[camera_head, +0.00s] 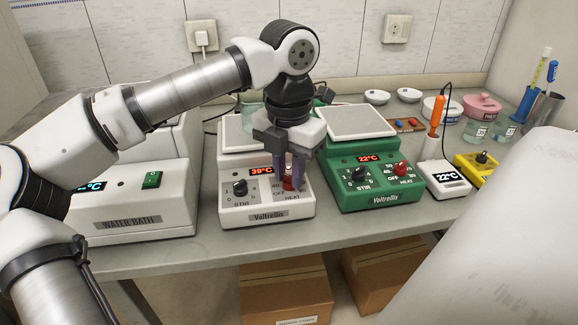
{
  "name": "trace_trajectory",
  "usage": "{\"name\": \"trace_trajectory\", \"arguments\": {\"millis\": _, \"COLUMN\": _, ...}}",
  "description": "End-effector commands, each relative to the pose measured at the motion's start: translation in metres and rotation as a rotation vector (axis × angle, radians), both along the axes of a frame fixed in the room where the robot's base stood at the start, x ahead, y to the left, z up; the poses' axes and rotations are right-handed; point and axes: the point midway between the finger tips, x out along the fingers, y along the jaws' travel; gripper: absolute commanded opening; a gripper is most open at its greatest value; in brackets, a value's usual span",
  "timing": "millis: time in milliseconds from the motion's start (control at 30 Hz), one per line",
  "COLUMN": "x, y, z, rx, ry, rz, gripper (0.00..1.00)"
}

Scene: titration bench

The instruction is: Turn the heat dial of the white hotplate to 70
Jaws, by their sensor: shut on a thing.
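The white hotplate (226,205) stands on the bench left of the green one. Its red display (262,171) reads 39°C. Its black stir dial (240,188) is at the left of its front panel. Its red heat dial (288,184) is at the right of the panel, mostly hidden behind my fingers. My gripper (291,180) points down in front of the panel and is shut on the heat dial. The dial's pointer and most of its scale are covered, so I cannot tell its setting.
A green hotplate (376,194) reading 22°C stands close on the right. A white water bath (130,205) stands on the left. A white thermometer unit (446,178), an orange-handled probe (436,117) and a yellow device (476,168) are farther right. The bench's front strip is clear.

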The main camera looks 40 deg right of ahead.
Motion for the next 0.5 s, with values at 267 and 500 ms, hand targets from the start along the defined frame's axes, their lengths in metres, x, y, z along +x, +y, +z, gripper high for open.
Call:
{"name": "trace_trajectory", "arguments": {"millis": 267, "x": 0.0011, "y": 0.0, "z": 0.0017, "rx": -0.002, "ry": -0.001, "rz": -0.261, "gripper": 0.0}}
{"name": "trace_trajectory", "arguments": {"millis": 500, "x": 0.0016, "y": -0.0002, "z": 0.0016, "rx": -0.002, "ry": 0.0, "rz": -0.489, "gripper": 0.0}}
